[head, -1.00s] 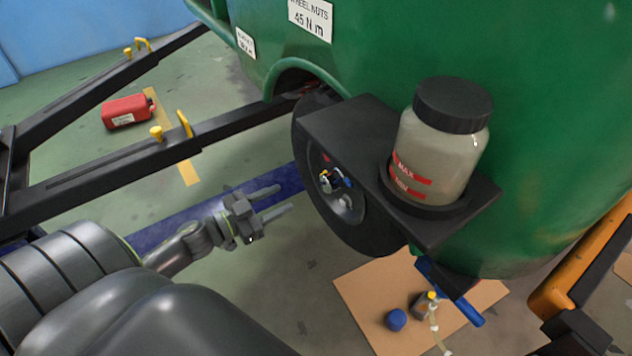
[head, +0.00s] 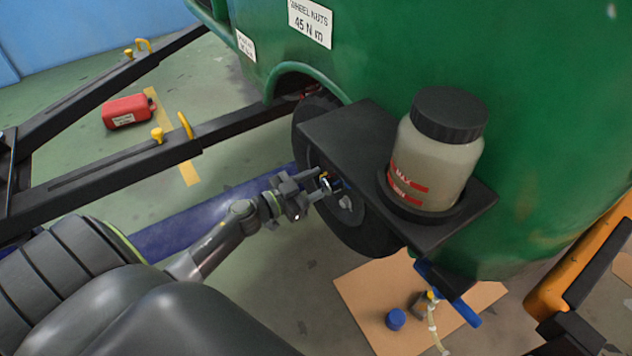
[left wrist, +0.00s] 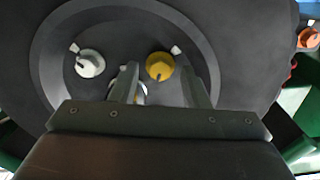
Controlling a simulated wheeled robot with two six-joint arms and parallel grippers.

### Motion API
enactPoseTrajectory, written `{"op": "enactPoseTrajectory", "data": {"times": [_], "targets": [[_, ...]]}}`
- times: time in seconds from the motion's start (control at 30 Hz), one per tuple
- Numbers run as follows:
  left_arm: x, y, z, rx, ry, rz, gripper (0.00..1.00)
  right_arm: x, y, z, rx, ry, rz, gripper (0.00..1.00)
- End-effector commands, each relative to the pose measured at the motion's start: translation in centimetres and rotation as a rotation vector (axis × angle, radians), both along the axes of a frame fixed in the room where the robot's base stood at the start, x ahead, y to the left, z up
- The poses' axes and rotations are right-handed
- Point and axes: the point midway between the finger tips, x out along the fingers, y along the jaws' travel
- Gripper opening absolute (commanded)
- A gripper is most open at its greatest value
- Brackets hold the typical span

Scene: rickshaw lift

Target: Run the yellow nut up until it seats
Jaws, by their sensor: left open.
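The yellow nut (left wrist: 159,67) sits on the dark wheel hub (left wrist: 75,30) in the left wrist view. It has a dark mark on its face and a pale tab beside it at upper right. My left gripper (left wrist: 159,80) is open, with one finger on each side of the nut in the picture; I cannot tell whether they touch it. In the head view my left gripper (head: 326,182) is at the wheel (head: 365,232), and the nut is too small to make out surely. My right gripper is in neither view.
A white nut (left wrist: 90,63) is left of the yellow one; another is partly hidden behind the left finger. A black shelf (head: 345,140) holding a bottle (head: 435,155) overhangs the wheel. Cardboard (head: 360,290) with a blue cap (head: 396,319) lies below. A black shaft (head: 100,180) runs left.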

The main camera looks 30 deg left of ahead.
Motion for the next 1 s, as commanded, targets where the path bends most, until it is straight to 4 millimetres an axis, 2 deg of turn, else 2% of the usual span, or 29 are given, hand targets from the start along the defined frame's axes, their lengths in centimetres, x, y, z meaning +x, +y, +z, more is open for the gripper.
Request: {"op": "enactPoseTrajectory", "data": {"times": [0.13,0.43,0.77,1.0], "targets": [[0.0,0.0,0.0,0.000,0.000,0.000,0.39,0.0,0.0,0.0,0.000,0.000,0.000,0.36],[0.0,0.0,0.0,0.000,0.000,0.000,0.00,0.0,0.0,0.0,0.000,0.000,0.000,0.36],[0.0,0.0,0.0,0.036,-0.015,0.000,0.00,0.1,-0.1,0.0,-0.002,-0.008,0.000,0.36],[-0.1,0.0,0.1,0.163,-0.067,0.000,0.00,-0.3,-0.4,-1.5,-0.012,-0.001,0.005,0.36]]}}
